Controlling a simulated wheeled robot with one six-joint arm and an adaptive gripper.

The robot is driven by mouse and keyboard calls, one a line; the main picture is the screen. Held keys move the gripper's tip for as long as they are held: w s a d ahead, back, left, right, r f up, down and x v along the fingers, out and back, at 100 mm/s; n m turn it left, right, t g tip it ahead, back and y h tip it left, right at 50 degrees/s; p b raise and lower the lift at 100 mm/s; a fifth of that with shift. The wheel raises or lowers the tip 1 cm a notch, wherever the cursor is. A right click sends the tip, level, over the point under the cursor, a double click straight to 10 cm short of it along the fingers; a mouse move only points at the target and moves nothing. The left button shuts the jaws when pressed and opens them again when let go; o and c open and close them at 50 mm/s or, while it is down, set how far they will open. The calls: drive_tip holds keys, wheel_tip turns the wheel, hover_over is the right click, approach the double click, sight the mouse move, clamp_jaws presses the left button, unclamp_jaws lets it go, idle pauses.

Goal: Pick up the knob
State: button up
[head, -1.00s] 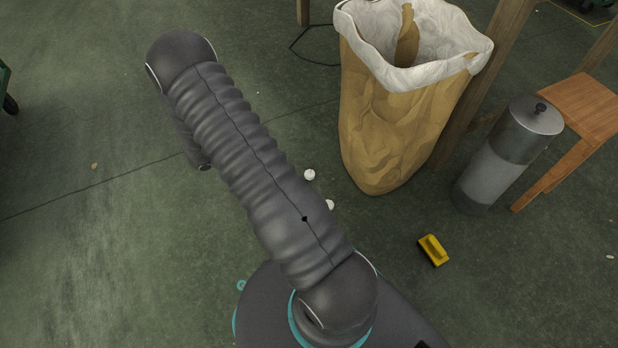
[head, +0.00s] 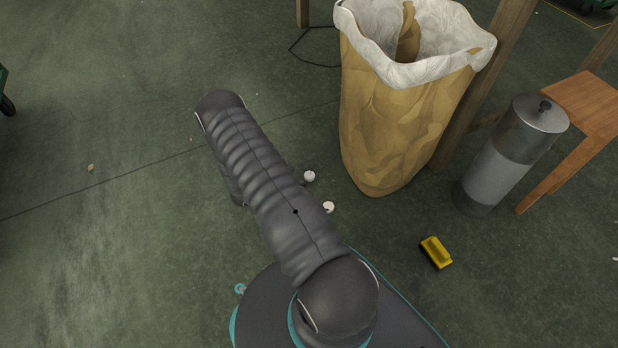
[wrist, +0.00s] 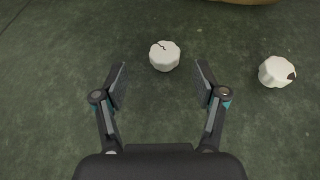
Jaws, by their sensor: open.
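Two small white knob-like pieces lie on the floor. In the wrist view one knob (wrist: 165,56) lies just beyond my fingertips, near the middle between them. It has a dark curved mark on top. The other knob (wrist: 277,72) lies to the right, outside the fingers, with a dark patch on its right side. In the head view they show as a farther white piece (head: 309,176) and a nearer one (head: 328,207), both just right of my arm. My gripper (wrist: 163,82) is open and empty. In the head view my arm hides it.
A tall brown paper sack (head: 395,130) with a white rolled rim stands behind the knobs. A grey metal canister (head: 510,150) and a wooden stool (head: 585,105) stand at right. A yellow block (head: 436,252) lies on the floor. The floor at left is mostly clear.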

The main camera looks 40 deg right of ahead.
sight(308, 175)
drive_tip(key=x, duration=0.3)
drive_tip(key=b+x, duration=0.1)
drive_tip(key=x, duration=0.1)
drive_tip(key=shift+s+d+f, duration=0.15)
drive_tip(key=shift+s+f, duration=0.2)
drive_tip(key=shift+s, duration=0.05)
drive_tip(key=shift+d+f, duration=0.2)
drive_tip(key=shift+d, duration=0.3)
drive_tip(key=c, duration=0.9)
